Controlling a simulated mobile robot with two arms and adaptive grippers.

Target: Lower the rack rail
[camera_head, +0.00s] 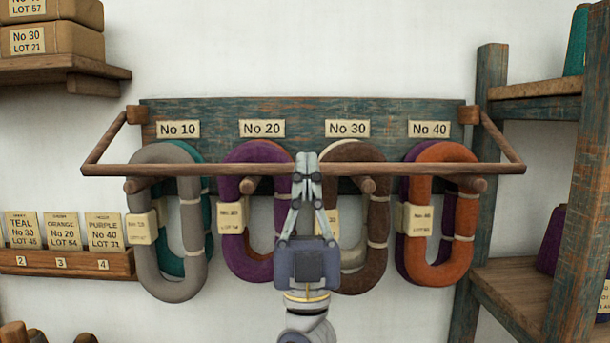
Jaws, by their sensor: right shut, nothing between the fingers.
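The rack rail (420,168) is a thin wooden bar that runs level across the front of the rack, with slanting side arms up to brackets at the backboard's ends. It crosses in front of the upper part of the hanging yarn hanks. My right gripper (306,158) is in front of the rack's middle, pointing up, its fingers closed together with nothing seen between them. Its fingertips overlap the rail in the picture; I cannot tell whether they touch it. The teal-brown backboard (220,109) carries labels No 10 to No 40. My left gripper is not in view.
Grey (170,292), purple (245,260), brown (372,270) and orange (450,262) hanks hang on pegs behind the rail. A shelf frame (485,130) stands close on the right. A wooden ledge (70,264) with cards and a shelf (60,66) with parcels are at left.

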